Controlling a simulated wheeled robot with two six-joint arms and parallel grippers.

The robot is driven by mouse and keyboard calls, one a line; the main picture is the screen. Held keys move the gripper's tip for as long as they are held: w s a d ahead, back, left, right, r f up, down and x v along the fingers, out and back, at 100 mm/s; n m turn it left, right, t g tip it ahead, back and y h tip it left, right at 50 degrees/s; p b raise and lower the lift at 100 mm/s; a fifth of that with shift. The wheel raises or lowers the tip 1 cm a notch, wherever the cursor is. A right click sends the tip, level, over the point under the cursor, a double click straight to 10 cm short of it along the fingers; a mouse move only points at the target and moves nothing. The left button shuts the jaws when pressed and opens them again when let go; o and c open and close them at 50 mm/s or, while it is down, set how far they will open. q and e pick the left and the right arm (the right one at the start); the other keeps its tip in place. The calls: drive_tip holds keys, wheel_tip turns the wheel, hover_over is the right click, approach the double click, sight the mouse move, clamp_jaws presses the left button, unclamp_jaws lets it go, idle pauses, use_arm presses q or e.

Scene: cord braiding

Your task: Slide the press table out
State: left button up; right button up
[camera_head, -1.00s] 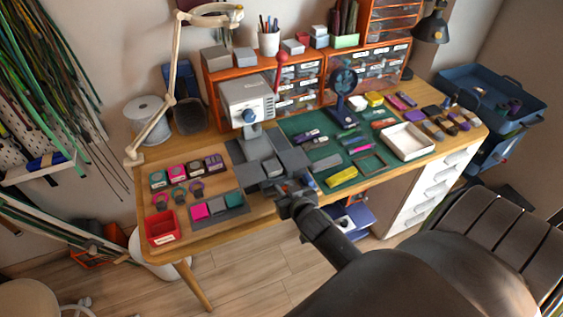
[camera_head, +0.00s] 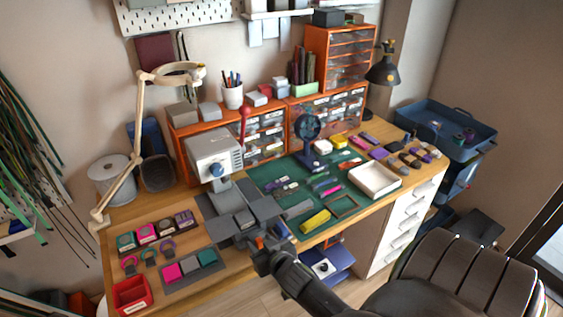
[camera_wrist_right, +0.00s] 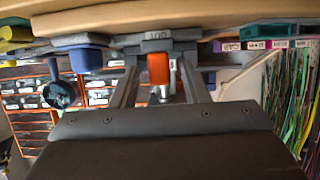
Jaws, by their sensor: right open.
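The press (camera_head: 213,156) is a light grey machine with a blue knob and a red lever, at the left middle of the workbench. Its dark grey flat table (camera_head: 246,213) reaches from under the press head towards the front edge. My right gripper (camera_head: 263,243) is at the front end of that table, low over the bench's front edge. In the right wrist view its two fingers (camera_wrist_right: 160,66) are apart, with an orange piece with a silver end (camera_wrist_right: 158,70) between them. I cannot tell whether either finger touches it. My left gripper is not in view.
Left of the press table are a red bin (camera_head: 132,296) and a tray of coloured blocks (camera_head: 190,267). To the right are a green mat (camera_head: 285,178) with tools and a white tray (camera_head: 375,181). A lamp arm (camera_head: 138,140) stands behind at the left.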

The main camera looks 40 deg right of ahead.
drive_tip(key=v, duration=1.6)
drive_tip(key=shift+b, duration=0.4)
drive_tip(key=shift+f, duration=0.1)
